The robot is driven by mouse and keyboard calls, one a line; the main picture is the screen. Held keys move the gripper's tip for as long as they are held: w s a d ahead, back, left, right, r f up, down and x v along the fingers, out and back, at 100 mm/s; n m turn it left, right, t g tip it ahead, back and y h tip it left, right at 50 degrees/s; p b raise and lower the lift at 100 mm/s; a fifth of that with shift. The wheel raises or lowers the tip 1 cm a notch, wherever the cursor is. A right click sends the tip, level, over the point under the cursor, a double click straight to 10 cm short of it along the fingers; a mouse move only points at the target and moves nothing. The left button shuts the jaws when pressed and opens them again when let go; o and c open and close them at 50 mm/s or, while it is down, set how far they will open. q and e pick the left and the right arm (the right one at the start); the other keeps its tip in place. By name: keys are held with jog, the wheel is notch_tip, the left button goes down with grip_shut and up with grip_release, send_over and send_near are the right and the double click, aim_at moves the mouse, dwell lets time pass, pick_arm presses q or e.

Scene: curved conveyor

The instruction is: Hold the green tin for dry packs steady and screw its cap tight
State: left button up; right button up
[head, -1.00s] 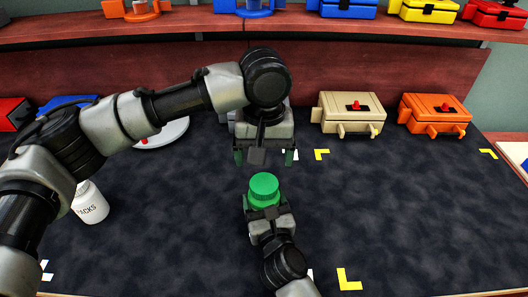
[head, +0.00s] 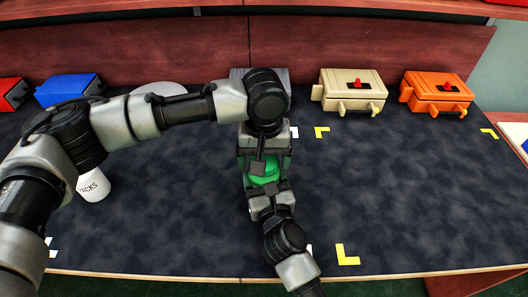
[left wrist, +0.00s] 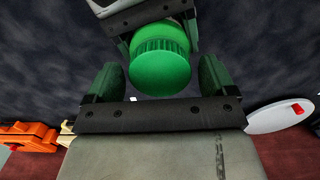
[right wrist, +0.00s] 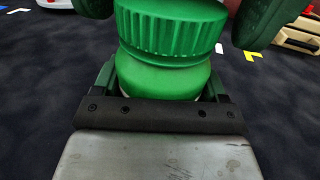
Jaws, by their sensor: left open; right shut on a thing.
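The green tin (right wrist: 160,82) stands upright in my right gripper (right wrist: 160,88), which is shut on its body from the front. The ribbed green cap (right wrist: 170,28) sits on top of the tin; I cannot tell how tight it is. In the left wrist view the cap (left wrist: 160,62) shows between the fingers of my left gripper (left wrist: 158,75). The left gripper is open, with a finger on each side of the cap and gaps visible. In the head view the left gripper (head: 263,165) is over the tin (head: 265,178), hiding part of it.
A white bottle lettered "PACKS" (head: 94,187) stands at the left, partly behind my left arm. Beige (head: 352,92), orange (head: 437,93) and blue (head: 68,90) boxes line the back. The dark mat right of the grippers is clear.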

pick_arm(q)
jog(key=c, duration=0.9)
jog(key=m, duration=0.4)
jog(key=shift+m, duration=0.4)
jog(key=shift+c, duration=0.2)
jog(key=m, duration=2)
jog(key=shift+m, duration=0.4)
jog(key=o, duration=1.1)
